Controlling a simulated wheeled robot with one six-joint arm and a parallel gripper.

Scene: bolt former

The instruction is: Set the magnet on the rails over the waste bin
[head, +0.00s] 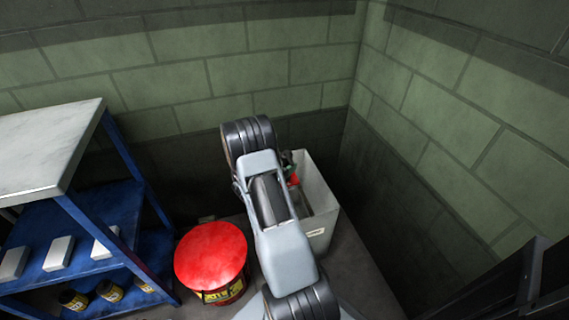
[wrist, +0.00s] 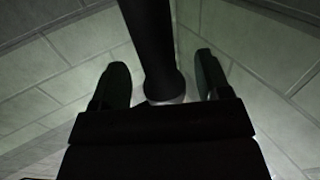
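The pale grey waste bin (head: 320,204) stands in the corner, partly hidden behind my arm. My gripper (head: 291,169) is at the bin's top, mostly hidden by my arm. A small red part (head: 294,180) shows there beside dark green; I cannot tell whether it is the magnet. In the wrist view the two fingers of my gripper (wrist: 163,82) stand apart. A dark rod-like thing (wrist: 150,40) with a pale end lies between them, with gaps seen on both sides. I cannot tell whether it is held. The rails cannot be made out.
A red round-lidded drum (head: 211,252) stands left of the bin. A blue shelf unit (head: 90,218) with a pale top, white blocks and several small dark jars is at the left. Block walls (head: 440,130) close in behind and at the right. A dark frame (head: 530,285) shows at lower right.

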